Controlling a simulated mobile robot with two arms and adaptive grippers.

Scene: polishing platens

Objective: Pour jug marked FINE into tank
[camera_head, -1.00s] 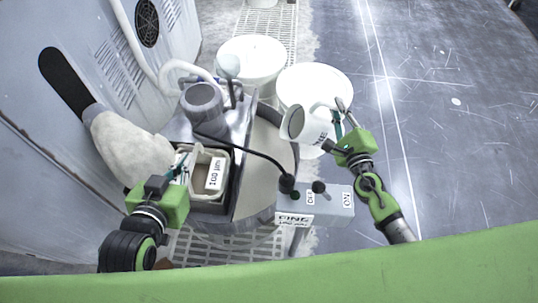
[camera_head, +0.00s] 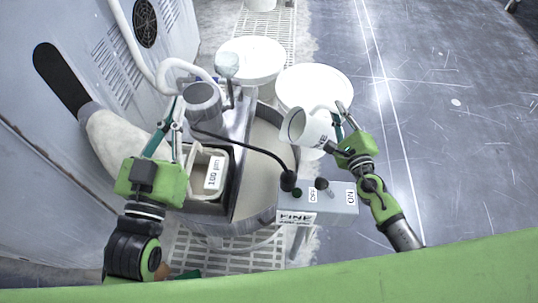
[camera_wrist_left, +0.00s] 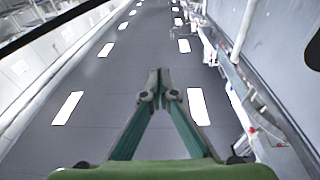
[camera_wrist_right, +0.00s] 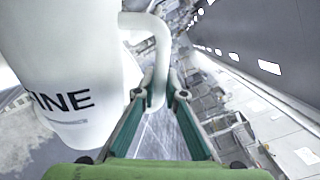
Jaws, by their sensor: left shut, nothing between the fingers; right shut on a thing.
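The white jug marked FINE (camera_head: 308,127) is held tilted, its mouth toward the left, beside the machine; its lettering shows large in the right wrist view (camera_wrist_right: 62,100). My right gripper (camera_head: 340,112) is shut on the jug's handle (camera_wrist_right: 160,60). My left gripper (camera_head: 174,118) is shut and empty, its fingers raised near the left side of the machine; its fingertips meet in the left wrist view (camera_wrist_left: 159,88). An open container labelled 100 µm (camera_head: 205,150) sits at the machine's left front. Which vessel is the tank is unclear. The jug's contents are hidden.
A grey control box with ON and OFF labels (camera_head: 340,205) and a FINE label stands at the front. Two white buckets (camera_head: 252,62) (camera_head: 316,84) stand behind. Floor at right is clear.

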